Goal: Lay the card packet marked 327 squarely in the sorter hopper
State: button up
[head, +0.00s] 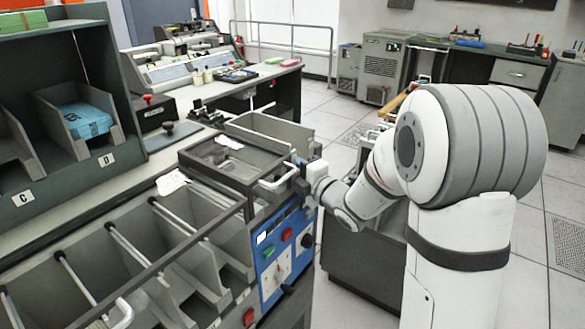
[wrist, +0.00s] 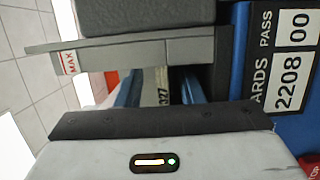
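The card packet marked 327 (wrist: 161,97) shows in the wrist view as a narrow pale edge with dark digits, beside the grey hopper wall. My gripper (wrist: 160,88) has what look like two blue fingers, one on each side of the packet. A dark gap shows between the packet and the right finger, so the gripper looks open around it. In the head view my gripper (head: 298,172) is at the right end of the sorter hopper (head: 268,128). The packet cannot be made out there. The hopper wall with a red MAX label (wrist: 70,62) is in the wrist view.
The sorter's blue control panel (head: 283,250) is just below my gripper, and its counter (wrist: 290,75) reads 2208 00. Open sorter pockets (head: 150,250) run to the lower left. A rack (head: 62,150) holds a blue packet (head: 88,122) above label D. Tiled floor lies clear at right.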

jog(key=v, duration=0.7)
jog(key=shift+s+d, duration=0.25)
jog(key=shift+s, duration=0.05)
